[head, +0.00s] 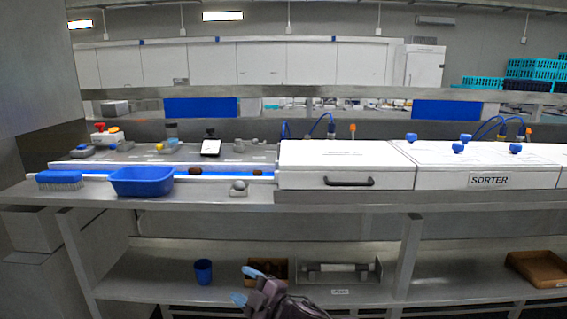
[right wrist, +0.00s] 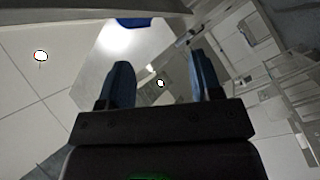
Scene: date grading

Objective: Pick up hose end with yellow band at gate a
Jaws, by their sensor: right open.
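A blue hose (head: 319,121) arches up behind the left end of the white sorter housing. A second short blue hose (head: 284,130) stands just left of it. An orange-topped fitting (head: 352,128) is to their right. My right gripper (head: 246,286) is low at the bottom of the head view, in front of the lower shelf and well below the hoses. In the right wrist view its blue fingers (right wrist: 160,64) are apart with nothing between them. My left gripper is not in view.
The white sorter housing (head: 345,155) fills the right of the bench. A blue tray (head: 142,181), a blue brush (head: 59,178) and a grey knobbed block (head: 238,188) stand along the front left. Blue cup (head: 203,271) and brown tray (head: 540,268) are on the lower shelf.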

